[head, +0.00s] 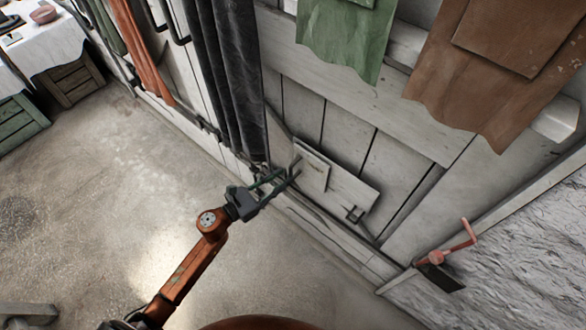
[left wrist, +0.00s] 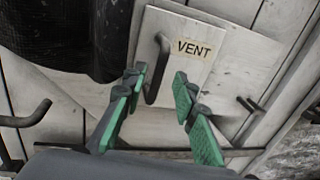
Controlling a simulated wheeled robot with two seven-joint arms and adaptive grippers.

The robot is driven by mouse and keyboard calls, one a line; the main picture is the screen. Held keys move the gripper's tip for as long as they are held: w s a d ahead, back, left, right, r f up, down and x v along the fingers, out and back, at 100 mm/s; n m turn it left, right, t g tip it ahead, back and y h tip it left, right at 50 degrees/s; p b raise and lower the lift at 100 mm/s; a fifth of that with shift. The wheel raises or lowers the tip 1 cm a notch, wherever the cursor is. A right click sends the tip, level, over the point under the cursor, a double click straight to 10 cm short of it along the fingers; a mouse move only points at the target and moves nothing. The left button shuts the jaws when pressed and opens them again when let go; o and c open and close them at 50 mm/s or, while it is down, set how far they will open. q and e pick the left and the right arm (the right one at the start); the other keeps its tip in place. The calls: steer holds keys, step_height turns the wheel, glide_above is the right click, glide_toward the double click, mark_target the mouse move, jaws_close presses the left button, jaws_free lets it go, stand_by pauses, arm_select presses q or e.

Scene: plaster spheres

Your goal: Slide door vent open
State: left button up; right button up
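The vent cover is a pale flat panel (head: 352,190) low on the plank door; its "VENT" label shows in the left wrist view (left wrist: 194,49). A dark bar handle (left wrist: 158,70) stands out from the panel at its left part. My left gripper (head: 279,180) is at the handle, low by the door. In the left wrist view its green-padded fingers (left wrist: 157,82) are apart, with the handle between their tips, nearer the left finger. I cannot tell whether either finger touches it. My right gripper is in neither view.
A dark curtain (head: 228,75) hangs just left of the vent. Green (head: 343,40) and brown cloths (head: 490,75) hang above. A red-handled latch (head: 450,250) is at lower right. A white-clothed table (head: 40,45) and crates stand far left. The floor (head: 100,210) between is clear.

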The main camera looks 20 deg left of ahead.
mark_target(291, 172)
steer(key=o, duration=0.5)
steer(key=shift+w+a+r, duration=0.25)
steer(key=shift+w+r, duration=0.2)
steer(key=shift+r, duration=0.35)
arm_select(q)
steer(key=x, duration=0.4)
steer(key=shift+w, duration=0.25)
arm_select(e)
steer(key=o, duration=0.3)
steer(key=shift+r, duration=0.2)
arm_select(q)
jaws_close()
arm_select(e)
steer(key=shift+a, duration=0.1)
